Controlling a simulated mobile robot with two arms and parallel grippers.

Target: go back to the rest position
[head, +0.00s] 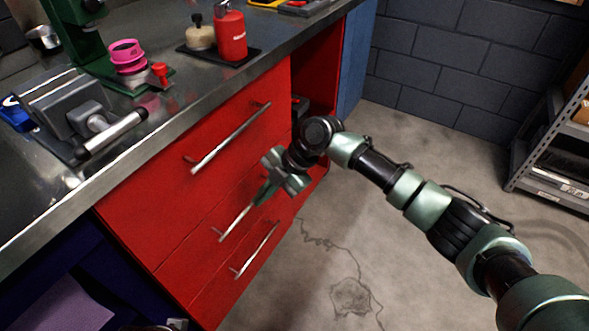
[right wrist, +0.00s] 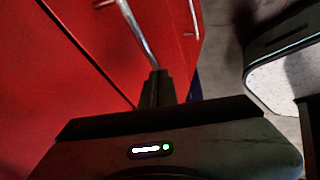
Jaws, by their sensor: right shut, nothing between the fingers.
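My right arm comes in from the lower right of the head view. Its gripper (head: 262,195) is in front of the red drawer cabinet (head: 150,230), at the upper end of the middle drawer's bar handle (head: 235,222). In the right wrist view the fingers (right wrist: 157,88) are shut with nothing between them. A metal bar handle (right wrist: 135,32) runs down to just behind the fingertips. I cannot tell whether they touch it. The drawer fronts look closed. My left gripper is not in view.
The metal bench top (head: 185,95) carries a vise (head: 75,105), a pink spool (head: 127,55) and a red bottle (head: 231,35). The top drawer's handle (head: 230,138) sticks out near my wrist. A grey shelf (head: 545,150) stands far right. The concrete floor (head: 400,125) between is clear.

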